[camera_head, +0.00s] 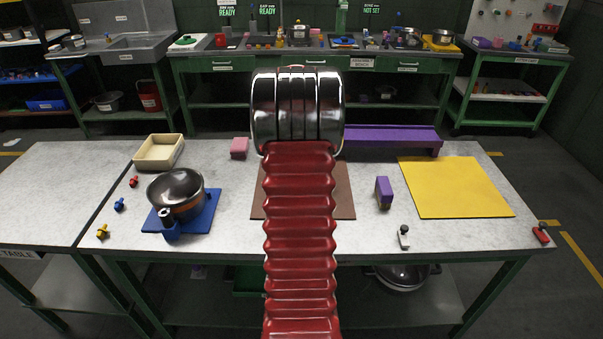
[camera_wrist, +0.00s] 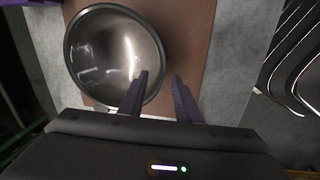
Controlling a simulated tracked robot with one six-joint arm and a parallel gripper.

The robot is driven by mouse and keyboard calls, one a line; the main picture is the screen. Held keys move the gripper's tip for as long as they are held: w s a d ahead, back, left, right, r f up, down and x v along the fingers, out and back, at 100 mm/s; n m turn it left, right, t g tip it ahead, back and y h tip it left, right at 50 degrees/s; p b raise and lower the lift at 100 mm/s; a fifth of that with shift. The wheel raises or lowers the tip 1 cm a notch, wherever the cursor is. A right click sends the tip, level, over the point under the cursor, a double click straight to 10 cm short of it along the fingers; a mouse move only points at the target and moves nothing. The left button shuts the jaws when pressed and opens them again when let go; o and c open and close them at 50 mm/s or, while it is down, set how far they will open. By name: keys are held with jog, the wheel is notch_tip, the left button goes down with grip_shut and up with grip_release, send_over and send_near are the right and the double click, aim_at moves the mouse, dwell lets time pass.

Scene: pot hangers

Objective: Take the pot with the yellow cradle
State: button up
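No yellow cradle shows clearly. In the wrist view a round shiny metal pot or bowl (camera_wrist: 112,50) rests over a brown mat (camera_wrist: 187,25). My gripper (camera_wrist: 160,77) is open and empty, with its two dark purple fingers apart. The left finger overlaps the vessel's right rim in the picture; I cannot tell whether they touch. In the head view my arm hides my gripper and that vessel. Another metal pot (camera_head: 177,184) stands on a blue mat (camera_head: 205,219) at the left. A yellow mat (camera_head: 455,187) at the right is bare.
A cream tray (camera_head: 159,152), a pink block (camera_head: 239,148), a purple block (camera_head: 383,192) and a long purple piece (camera_head: 395,139) are on the table. Small knobs lie at its left. On the back counter a pot (camera_head: 442,36) sits over something yellow.

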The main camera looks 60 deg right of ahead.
jog(key=shift+f, duration=0.45)
jog(key=shift+w+d+f, duration=0.1)
jog(key=shift+d+f, duration=0.15)
jog(key=shift+f, duration=1.05)
jog(key=shift+d+f, duration=0.2)
jog(key=shift+f, duration=1.1)
jog(key=shift+c, duration=0.6)
grip_shut()
jog(key=shift+d+r, duration=0.1)
jog(key=shift+r, duration=0.05)
